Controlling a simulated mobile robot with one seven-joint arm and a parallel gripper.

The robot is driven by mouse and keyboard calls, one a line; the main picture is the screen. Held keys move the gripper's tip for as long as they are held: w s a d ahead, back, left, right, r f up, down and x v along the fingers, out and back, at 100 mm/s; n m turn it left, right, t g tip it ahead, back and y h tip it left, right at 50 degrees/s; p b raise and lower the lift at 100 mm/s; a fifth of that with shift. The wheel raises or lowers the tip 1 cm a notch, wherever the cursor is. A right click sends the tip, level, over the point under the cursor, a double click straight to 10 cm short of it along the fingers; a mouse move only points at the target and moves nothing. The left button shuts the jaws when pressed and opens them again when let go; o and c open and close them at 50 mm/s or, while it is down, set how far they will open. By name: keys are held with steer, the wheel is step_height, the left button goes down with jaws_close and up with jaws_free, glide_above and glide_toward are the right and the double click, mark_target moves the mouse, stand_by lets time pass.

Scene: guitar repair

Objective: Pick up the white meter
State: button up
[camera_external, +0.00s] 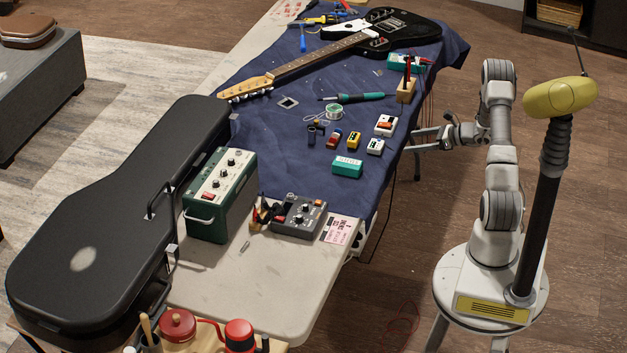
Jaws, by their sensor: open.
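Two small white boxes stand near the right edge of the blue cloth. One white box (386,125) has a red-orange patch on its face. The other white box (375,147) is smaller, with a bluish face, and sits just in front of it. I cannot tell for sure which of them is the white meter. My gripper (415,140) is open and empty, to the right of both boxes and apart from them. Its two fingers point left toward the cloth's edge.
A wooden block (405,91) holding upright tools is behind, near a soldering iron (359,98). Cables hang off the table's right edge.

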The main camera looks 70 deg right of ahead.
glide_toward(379, 144)
steer(key=x, duration=0.2)
steer(key=b+x, duration=0.1)
steer(key=x, duration=0.1)
steer(key=shift+f, duration=0.45)
steer(key=shift+r+b+x, duration=0.15)
steer(key=shift+b+x, duration=0.1)
steer(key=shift+x, duration=1.3)
steer(key=shift+r+b+x, duration=0.15)
steer(key=shift+b+x, duration=0.1)
steer(key=shift+x, duration=1.3)
steer(key=shift+w+r, duration=0.1)
steer(key=c, duration=1.4)
